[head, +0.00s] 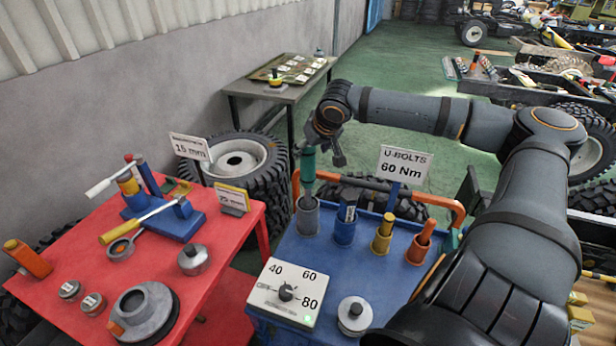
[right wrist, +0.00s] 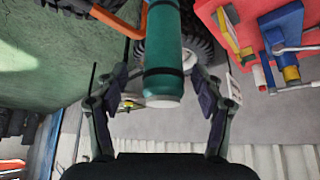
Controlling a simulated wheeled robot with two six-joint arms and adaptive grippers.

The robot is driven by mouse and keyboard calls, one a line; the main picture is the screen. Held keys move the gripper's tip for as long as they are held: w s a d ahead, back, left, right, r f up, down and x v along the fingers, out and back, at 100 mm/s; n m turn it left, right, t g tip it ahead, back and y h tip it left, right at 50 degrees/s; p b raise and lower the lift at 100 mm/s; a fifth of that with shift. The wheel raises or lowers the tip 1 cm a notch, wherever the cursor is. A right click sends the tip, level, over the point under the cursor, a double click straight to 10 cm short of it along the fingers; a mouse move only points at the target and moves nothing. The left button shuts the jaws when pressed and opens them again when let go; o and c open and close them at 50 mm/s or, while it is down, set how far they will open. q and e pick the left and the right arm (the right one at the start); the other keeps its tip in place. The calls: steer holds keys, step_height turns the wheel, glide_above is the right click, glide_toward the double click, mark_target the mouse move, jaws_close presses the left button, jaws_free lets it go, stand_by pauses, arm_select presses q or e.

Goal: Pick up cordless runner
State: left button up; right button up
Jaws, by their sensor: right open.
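The cordless runner, which I take to be the teal tool (head: 308,165) with dark bands, stands upright in a grey holder (head: 307,216) on the blue cart (head: 365,272). In the right wrist view the teal body (right wrist: 163,55) shows between the two spread fingers, with a visible gap on each side. My right gripper (head: 322,148) is open and empty at the tool's upper end; its near parts partly cover the top in the head view. My left gripper is not in view.
Blue, yellow and orange holders (head: 416,245) with tools stand right of the grey one. A "U-BOLTS 60 Nm" sign (head: 404,166) stands close behind. A dial box (head: 287,291) sits in front. An orange rail (head: 440,200) runs behind; a red table (head: 120,270) is at left.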

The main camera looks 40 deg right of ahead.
steer(key=shift+x, duration=1.05)
steer(key=shift+w+a+f, duration=0.1)
steer(key=shift+w+f, duration=0.25)
steer(key=shift+f, duration=0.05)
steer(key=shift+c, duration=0.4)
steer(key=shift+r, duration=0.1)
jaws_close()
